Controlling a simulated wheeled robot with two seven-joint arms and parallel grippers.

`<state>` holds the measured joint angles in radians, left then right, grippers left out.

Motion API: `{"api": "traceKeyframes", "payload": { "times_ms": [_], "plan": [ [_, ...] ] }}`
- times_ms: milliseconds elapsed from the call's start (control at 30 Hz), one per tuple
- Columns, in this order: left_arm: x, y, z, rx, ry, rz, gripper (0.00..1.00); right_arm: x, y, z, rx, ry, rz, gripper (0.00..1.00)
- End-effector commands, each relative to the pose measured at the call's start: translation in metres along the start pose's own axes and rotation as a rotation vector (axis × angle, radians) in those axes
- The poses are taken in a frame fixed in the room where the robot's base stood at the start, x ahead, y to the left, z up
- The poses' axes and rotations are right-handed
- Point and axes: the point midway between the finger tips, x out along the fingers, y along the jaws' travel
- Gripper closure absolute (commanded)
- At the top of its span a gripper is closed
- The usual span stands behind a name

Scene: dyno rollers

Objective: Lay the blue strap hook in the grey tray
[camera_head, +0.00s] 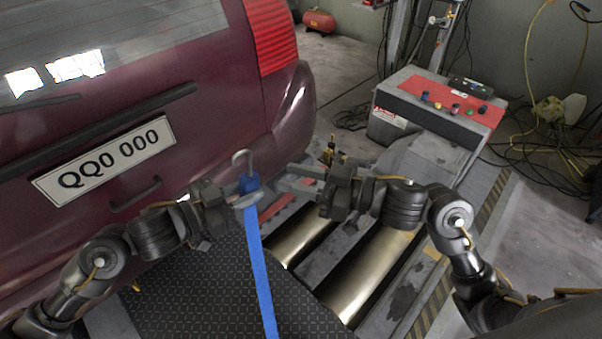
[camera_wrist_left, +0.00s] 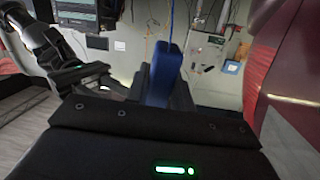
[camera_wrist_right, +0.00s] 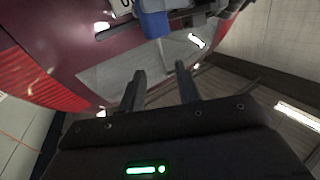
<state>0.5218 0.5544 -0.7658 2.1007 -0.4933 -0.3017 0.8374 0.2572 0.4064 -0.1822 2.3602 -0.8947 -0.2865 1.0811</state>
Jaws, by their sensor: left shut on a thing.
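The blue strap hook (camera_head: 249,183) is held up in front of the car's rear, with its silver metal hook pointing up and its blue strap (camera_head: 260,270) hanging down. My left gripper (camera_head: 248,197) is shut on its blue body, which also shows between the fingers in the left wrist view (camera_wrist_left: 165,75). My right gripper (camera_head: 288,178) is open and empty, just right of the hook and apart from it. Its two fingers are spread in the right wrist view (camera_wrist_right: 163,88), with the blue body (camera_wrist_right: 154,22) above them. I cannot make out a grey tray.
A maroon car (camera_head: 215,110) fills the left side. Metal rollers (camera_head: 370,270) and a black patterned floor plate (camera_head: 200,290) lie below my arms. A control console (camera_head: 440,103) with a red panel stands at the back right. Cables lie on the floor at far right.

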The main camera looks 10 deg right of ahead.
Motion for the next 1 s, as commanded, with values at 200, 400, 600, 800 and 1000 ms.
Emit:
{"api": "traceKeyframes", "payload": {
  "times_ms": [200, 400, 600, 800, 1000],
  "plan": [
    [0.0, 0.0, -0.001, 0.0, 0.001, 0.0, 1.0, 0.035, -0.001, -0.001, 0.003, 0.005, -0.003, 0.67],
    [0.0, 0.0, -0.001, 0.0, 0.001, 0.0, 1.0, 0.073, -0.001, -0.001, 0.001, 0.004, -0.003, 0.67],
    [0.0, 0.0, -0.001, 0.0, 0.001, 0.0, 1.0, 0.1, 0.0, -0.001, 0.0, 0.003, -0.002, 0.67],
    [0.0, 0.0, -0.001, 0.0, 0.001, 0.0, 1.0, 0.113, -0.001, -0.001, -0.001, 0.001, -0.002, 0.67],
    [0.0, 0.0, -0.001, 0.0, 0.001, 0.0, 1.0, 0.114, -0.001, -0.001, -0.002, 0.001, -0.001, 0.67]
  ]
}}
